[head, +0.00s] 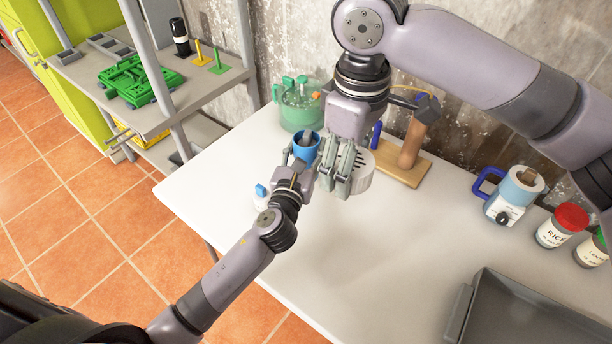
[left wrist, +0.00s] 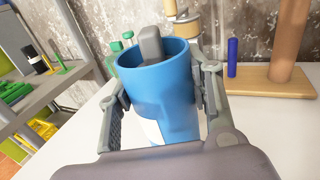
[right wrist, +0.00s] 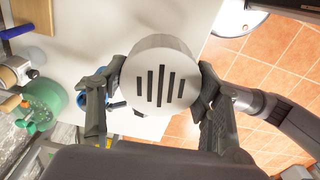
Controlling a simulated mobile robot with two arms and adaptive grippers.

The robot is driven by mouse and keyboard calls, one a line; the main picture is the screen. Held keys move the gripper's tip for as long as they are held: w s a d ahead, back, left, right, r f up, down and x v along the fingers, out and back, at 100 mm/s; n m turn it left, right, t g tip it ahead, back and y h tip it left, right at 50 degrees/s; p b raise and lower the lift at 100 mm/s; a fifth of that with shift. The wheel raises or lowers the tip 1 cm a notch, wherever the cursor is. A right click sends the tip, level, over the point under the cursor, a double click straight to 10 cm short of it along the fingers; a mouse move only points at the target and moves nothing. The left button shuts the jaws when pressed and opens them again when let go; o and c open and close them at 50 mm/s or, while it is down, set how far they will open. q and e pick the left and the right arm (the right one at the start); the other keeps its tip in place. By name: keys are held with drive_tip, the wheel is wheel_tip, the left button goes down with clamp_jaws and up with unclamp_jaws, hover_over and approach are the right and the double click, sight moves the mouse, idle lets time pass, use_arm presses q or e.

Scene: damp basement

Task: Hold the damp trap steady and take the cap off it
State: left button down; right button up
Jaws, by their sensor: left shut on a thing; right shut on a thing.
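Behind stand a green pot (head: 300,112) and a wooden board (head: 408,172) with a blue peg and brown post. A small blue-topped item (head: 261,191) is near the left edge. A blue-handled appliance (head: 512,200), jars (head: 562,228) and a dark tray (head: 535,310) stand right. The front middle is clear.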

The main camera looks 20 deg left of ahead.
use_arm(q)
wheel_tip(320, 180, down, 3)
drive_tip(key=shift+f+b, duration=0.15)
drive_tip(key=shift+b, duration=0.3)
wheel_tip(320, 180, down, 4)
drive_tip(key=shift+r+b, duration=0.15)
drive_tip(key=shift+b, duration=0.85)
drive_tip(key=shift+f, duration=0.2)
drive_tip(key=c, duration=0.8)
unclamp_jaws()
drive_tip(key=shift+f, duration=0.15)
